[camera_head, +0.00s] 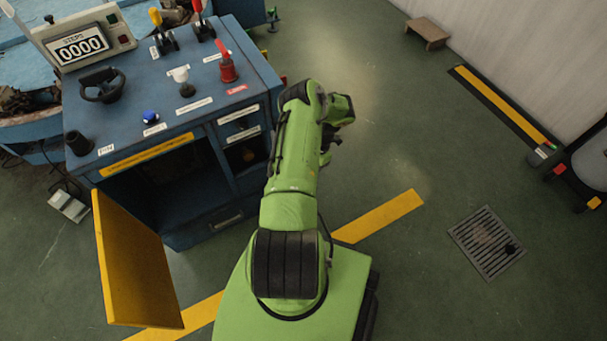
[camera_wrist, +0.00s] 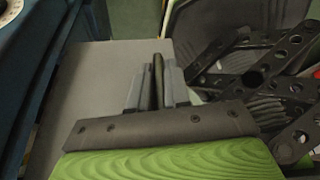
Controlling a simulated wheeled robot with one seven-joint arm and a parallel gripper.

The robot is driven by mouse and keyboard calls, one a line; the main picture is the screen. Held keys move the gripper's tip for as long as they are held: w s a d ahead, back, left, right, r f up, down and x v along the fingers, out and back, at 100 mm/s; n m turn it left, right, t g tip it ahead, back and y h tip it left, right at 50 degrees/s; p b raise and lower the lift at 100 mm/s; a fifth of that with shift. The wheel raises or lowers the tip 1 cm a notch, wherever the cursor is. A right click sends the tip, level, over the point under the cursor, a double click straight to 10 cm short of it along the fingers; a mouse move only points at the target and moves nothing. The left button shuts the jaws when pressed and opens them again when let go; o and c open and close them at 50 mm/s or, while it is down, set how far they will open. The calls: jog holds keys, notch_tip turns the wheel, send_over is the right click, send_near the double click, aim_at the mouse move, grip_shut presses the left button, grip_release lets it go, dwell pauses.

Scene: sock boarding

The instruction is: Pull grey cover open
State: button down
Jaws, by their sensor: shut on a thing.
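A flat grey panel (camera_wrist: 95,75), which looks like the grey cover, fills the left middle of the wrist view. My gripper (camera_wrist: 157,75) is in front of the panel's right edge, with its grey fingers close together. A narrow dark piece (camera_wrist: 157,82) stands between the fingers, and they are shut on it. I cannot make out whether this piece joins the grey panel. In the head view my green arm reaches to the right side of the blue cabinet (camera_head: 190,125); the gripper and the grey cover are hidden there.
A yellow door (camera_head: 135,265) hangs open at the cabinet's lower left. Levers, a red knob (camera_head: 228,70) and a counter box (camera_head: 85,45) stand on its top. A floor grate (camera_head: 487,242) lies at right. Dark perforated bars (camera_wrist: 265,85) crowd the wrist view's right side. Floor right of the arm is mostly clear.

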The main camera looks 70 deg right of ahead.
dwell(0.3)
jog(key=c, duration=1.2)
grip_release()
jog(key=shift+o, duration=0.2)
jog(key=p+v, duration=0.3)
jog(key=v, duration=1.2)
jog(key=shift+d+r, duration=0.25)
jog(key=shift+r, duration=0.1)
